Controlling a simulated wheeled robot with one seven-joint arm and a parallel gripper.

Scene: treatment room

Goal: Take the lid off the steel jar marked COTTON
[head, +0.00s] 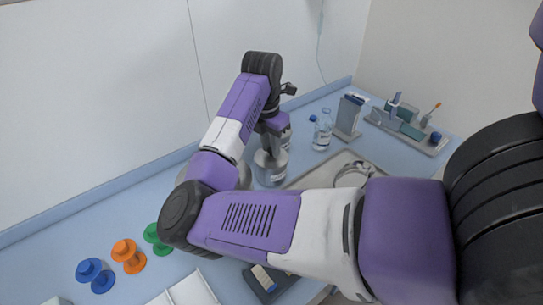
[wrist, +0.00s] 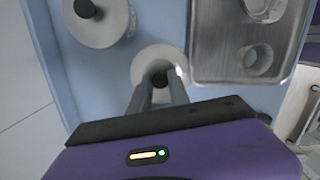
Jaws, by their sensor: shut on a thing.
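A steel jar (head: 271,174) with a pale label stands on the blue counter below my gripper; the label is too small to read. In the wrist view its round lid (wrist: 146,66) shows from above, with a black knob (wrist: 160,78) at the centre. My gripper (wrist: 161,88) is shut on that knob, one finger on each side. I cannot tell whether the lid sits on the jar or is slightly raised.
Another lidded jar (wrist: 97,25) stands to the left in the wrist view. A steel tray (wrist: 208,72) with metal bowls (wrist: 257,60) lies close on the right. Clear bottles (head: 322,132) and a holder (head: 348,115) stand behind. Blue (head: 95,275), orange (head: 128,256) and green (head: 155,238) pieces stand front left.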

